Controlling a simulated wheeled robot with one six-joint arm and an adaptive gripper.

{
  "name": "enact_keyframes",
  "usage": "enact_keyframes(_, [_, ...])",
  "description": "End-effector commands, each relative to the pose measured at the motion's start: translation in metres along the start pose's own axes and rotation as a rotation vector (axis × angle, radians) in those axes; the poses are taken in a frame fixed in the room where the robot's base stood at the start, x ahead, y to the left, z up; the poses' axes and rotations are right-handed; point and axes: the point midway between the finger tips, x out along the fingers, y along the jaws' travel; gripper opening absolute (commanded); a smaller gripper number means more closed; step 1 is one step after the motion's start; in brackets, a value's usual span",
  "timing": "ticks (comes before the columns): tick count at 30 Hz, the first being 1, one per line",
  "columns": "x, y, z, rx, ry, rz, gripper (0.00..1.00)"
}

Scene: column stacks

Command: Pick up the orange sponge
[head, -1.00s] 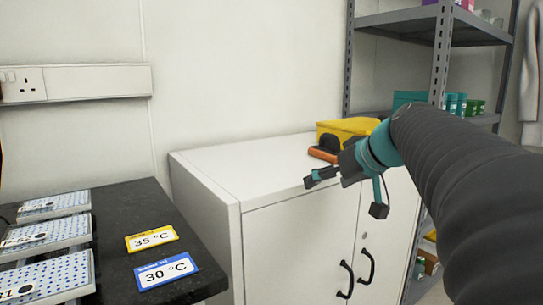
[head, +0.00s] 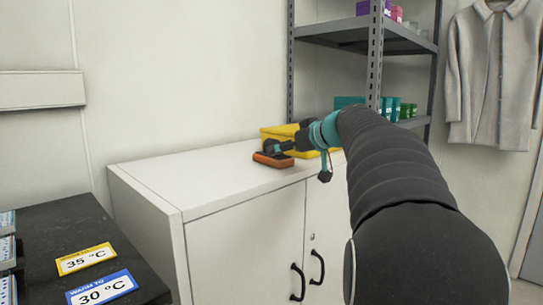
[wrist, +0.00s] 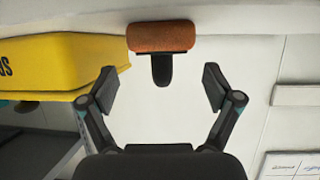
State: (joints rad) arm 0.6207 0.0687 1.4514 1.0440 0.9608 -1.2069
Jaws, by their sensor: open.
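The orange sponge (head: 270,161) lies on top of the white cabinet, in front of the yellow bin. It has a dark grip on it. In the wrist view the sponge (wrist: 162,36) is at the top middle, and its dark grip (wrist: 161,70) points down toward my gripper. My gripper (wrist: 160,80) is open, one finger on each side of the grip's lower end, with gaps and no visible contact. In the head view my gripper (head: 284,147) is at the sponge and partly covers it and its grip.
The white cabinet (head: 180,182) has clear room left of the sponge. The yellow bin (head: 277,132) stands close behind; in the wrist view the bin (wrist: 60,62) is near the left finger. A grey shelf rack (head: 375,60) rises to the right. A black bench (head: 60,225) is at lower left.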

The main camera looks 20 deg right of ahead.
Motion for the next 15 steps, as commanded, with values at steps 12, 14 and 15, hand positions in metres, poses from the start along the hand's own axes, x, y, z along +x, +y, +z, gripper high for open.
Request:
enact_keyframes(12, [0.036, -0.003, -0.001, 0.001, -0.001, -0.003, 0.9])
enact_keyframes(14, [0.045, -0.003, 0.0, 0.001, -0.002, -0.003, 0.9])
enact_keyframes(15, [0.05, -0.003, 0.0, 0.001, -0.001, -0.002, 0.9])
